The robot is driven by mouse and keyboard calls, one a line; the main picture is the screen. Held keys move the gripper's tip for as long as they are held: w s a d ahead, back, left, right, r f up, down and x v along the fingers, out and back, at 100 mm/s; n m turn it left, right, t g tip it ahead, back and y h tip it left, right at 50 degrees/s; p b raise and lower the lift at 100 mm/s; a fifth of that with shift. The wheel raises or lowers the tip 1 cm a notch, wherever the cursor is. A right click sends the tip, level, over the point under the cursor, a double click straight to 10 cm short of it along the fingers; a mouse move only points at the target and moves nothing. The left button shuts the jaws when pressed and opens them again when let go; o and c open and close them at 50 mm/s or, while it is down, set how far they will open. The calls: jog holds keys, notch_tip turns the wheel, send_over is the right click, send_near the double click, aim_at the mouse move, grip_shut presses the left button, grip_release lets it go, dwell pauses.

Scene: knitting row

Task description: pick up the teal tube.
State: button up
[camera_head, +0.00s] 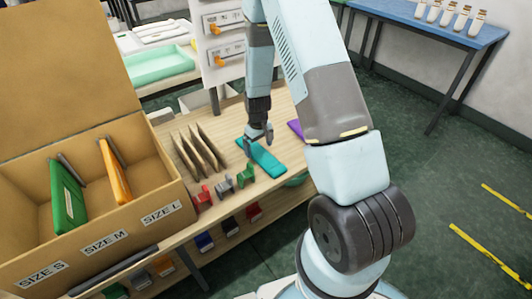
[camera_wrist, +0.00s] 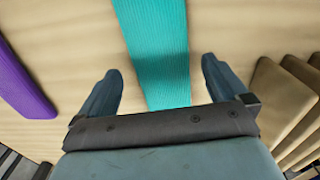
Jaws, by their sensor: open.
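The teal tube (camera_head: 262,157) is a flat, ribbed knitted piece lying on the wooden table. My gripper (camera_head: 258,133) is over its far end in the head view. In the wrist view the teal tube (camera_wrist: 158,50) runs from the top edge down between my two open fingers (camera_wrist: 157,85) and passes out of sight behind the gripper's palm. Bare wood shows between the tube and each finger. I cannot tell how high the fingertips are above the table.
A purple piece (camera_head: 296,129) lies right of the teal one. Brown upright dividers (camera_head: 198,151) stand to its left. Red, grey and green clips (camera_head: 224,184) line the front edge. A cardboard box (camera_head: 120,222) with size labels holds a green and an orange piece.

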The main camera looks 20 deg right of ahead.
aim_at(257, 152)
jog(key=shift+f, duration=1.2)
jog(key=c, duration=1)
